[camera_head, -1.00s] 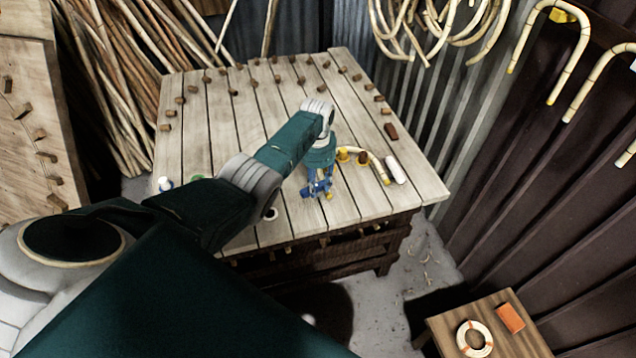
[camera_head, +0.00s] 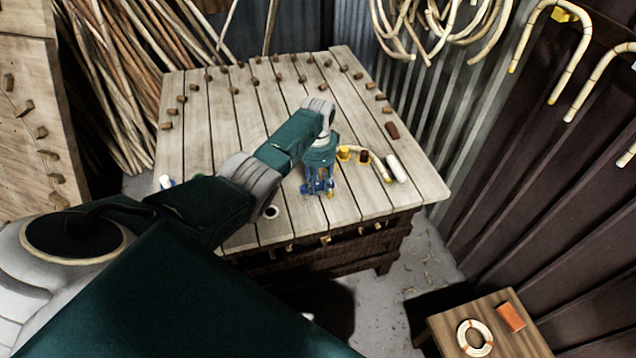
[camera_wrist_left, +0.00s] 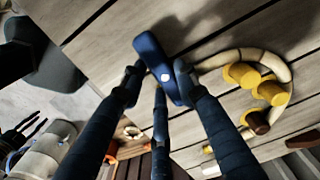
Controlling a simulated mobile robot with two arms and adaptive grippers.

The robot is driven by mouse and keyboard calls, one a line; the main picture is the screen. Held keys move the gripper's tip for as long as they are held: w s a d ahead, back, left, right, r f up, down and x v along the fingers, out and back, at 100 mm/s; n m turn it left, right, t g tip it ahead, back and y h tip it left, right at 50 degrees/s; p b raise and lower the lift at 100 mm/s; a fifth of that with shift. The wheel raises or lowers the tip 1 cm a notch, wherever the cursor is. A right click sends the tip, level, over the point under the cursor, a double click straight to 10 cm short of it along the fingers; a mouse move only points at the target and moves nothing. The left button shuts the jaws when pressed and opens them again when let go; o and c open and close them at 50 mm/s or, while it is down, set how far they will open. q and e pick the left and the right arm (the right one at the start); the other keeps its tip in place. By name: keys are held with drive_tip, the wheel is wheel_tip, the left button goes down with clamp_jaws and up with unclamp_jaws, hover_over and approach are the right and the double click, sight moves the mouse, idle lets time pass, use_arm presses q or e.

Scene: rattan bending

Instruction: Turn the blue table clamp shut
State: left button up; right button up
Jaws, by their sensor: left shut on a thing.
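The blue table clamp (camera_head: 308,189) is at the front edge of the plank workbench, largely covered by my left gripper (camera_head: 319,188). In the left wrist view the clamp's blue bar (camera_wrist_left: 158,62), with a pale round spot at its middle, lies between the dark fingers of my left gripper (camera_wrist_left: 158,82). The fingers are shut on this bar from both sides. The clamp's lower part is hidden. Dark prongs beside a grey body at the lower left of the wrist view may be my right gripper (camera_wrist_left: 24,132); its opening is unclear.
Right of the clamp, a bent rattan piece (camera_head: 379,167) curves around yellow and brown pegs, with a white cylinder (camera_head: 396,168) close by. A small ring (camera_head: 270,212) lies left of the clamp. The workbench (camera_head: 225,125) has pegs farther back. A stool (camera_head: 500,335) stands at lower right.

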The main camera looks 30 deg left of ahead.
sight(318, 185)
use_arm(q)
drive_tip(key=o, duration=1.2)
drive_tip(key=shift+w+r, duration=0.1)
wheel_tip(318, 185, up, 12)
